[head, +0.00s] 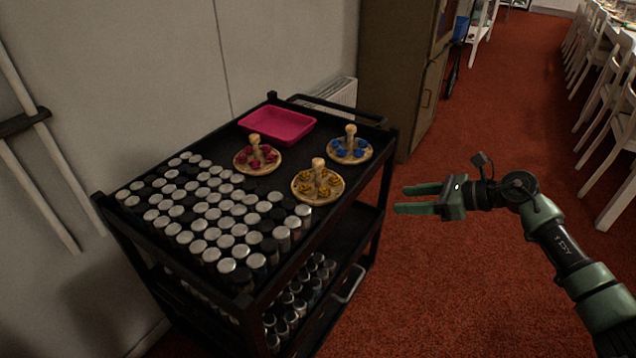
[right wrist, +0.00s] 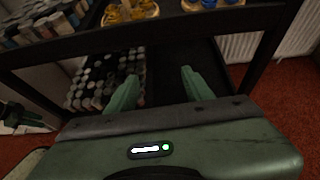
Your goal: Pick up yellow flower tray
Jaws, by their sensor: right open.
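The yellow flower tray (head: 318,186) is a round wooden disc with yellow flowers around a central knobbed handle. It stands upright on the black cart's top shelf, near the cart's right edge. Its lower part also shows at the top of the right wrist view (right wrist: 130,14). My right gripper (head: 398,199) is open and empty, to the right of the cart and apart from the tray. Its two green fingers also show in the right wrist view (right wrist: 158,88), pointing toward the cart. My left gripper is not in view.
The black cart (head: 392,150) has a raised frame. A red flower tray (head: 243,166) and a blue flower tray (head: 360,156) flank the yellow one. Many silver-topped jars (head: 197,246) fill the front left, with a pink bin (head: 278,125) behind. Red carpet is free around my right arm.

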